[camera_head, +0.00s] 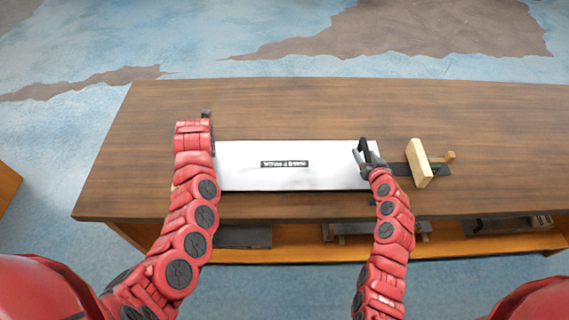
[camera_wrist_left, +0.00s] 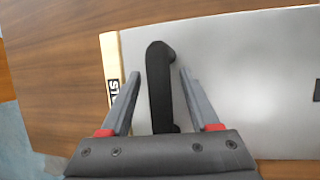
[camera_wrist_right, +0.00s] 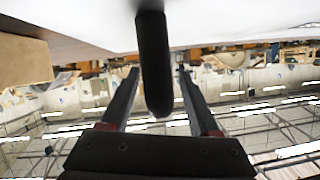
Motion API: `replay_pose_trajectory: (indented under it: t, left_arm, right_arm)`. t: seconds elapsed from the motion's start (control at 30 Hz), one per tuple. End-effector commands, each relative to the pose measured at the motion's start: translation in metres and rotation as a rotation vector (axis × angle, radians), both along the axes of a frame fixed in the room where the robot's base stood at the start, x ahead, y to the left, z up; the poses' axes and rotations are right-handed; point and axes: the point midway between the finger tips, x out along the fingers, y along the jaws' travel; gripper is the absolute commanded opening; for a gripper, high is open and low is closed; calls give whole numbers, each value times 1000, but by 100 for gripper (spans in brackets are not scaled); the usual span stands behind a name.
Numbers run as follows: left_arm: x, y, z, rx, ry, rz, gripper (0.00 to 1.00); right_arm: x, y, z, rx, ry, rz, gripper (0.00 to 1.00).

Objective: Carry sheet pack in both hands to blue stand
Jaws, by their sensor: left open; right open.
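The sheet pack (camera_head: 290,178) is a flat white slab with a black label, lying on the brown wooden table (camera_head: 300,105). It has a black handle near each end. My left gripper (camera_wrist_left: 159,74) is open, with its fingers on either side of the left handle (camera_wrist_left: 158,95). In the head view my left arm mostly hides that gripper. My right gripper (camera_head: 361,156) is open at the pack's right end. In the right wrist view the right handle (camera_wrist_right: 153,60) hangs between its open fingers. No blue stand is recognizable in these views.
A pale wooden block with a peg (camera_head: 420,163) stands on a dark plate just right of the pack. A lettered wooden strip (camera_wrist_left: 112,65) edges the pack's left end. Dark items lie on the shelf (camera_head: 290,247) below. The table behind the pack is clear.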

Motion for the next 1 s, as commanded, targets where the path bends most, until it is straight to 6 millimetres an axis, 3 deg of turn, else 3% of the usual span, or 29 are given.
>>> replay_pose_trajectory:
  t: [0.27, 0.6, 1.0]
  left_arm:
    - [0, 0, -1, -1, 1, 0, 62]
    - [0, 0, -1, -1, 1, 0, 1]
    - [0, 0, -1, -1, 1, -1, 0]
  right_arm:
    - [0, 0, 0, 0, -1, 0, 62]
    - [0, 0, 0, 0, -1, 0, 1]
    - [0, 0, 0, 0, -1, 0, 0]
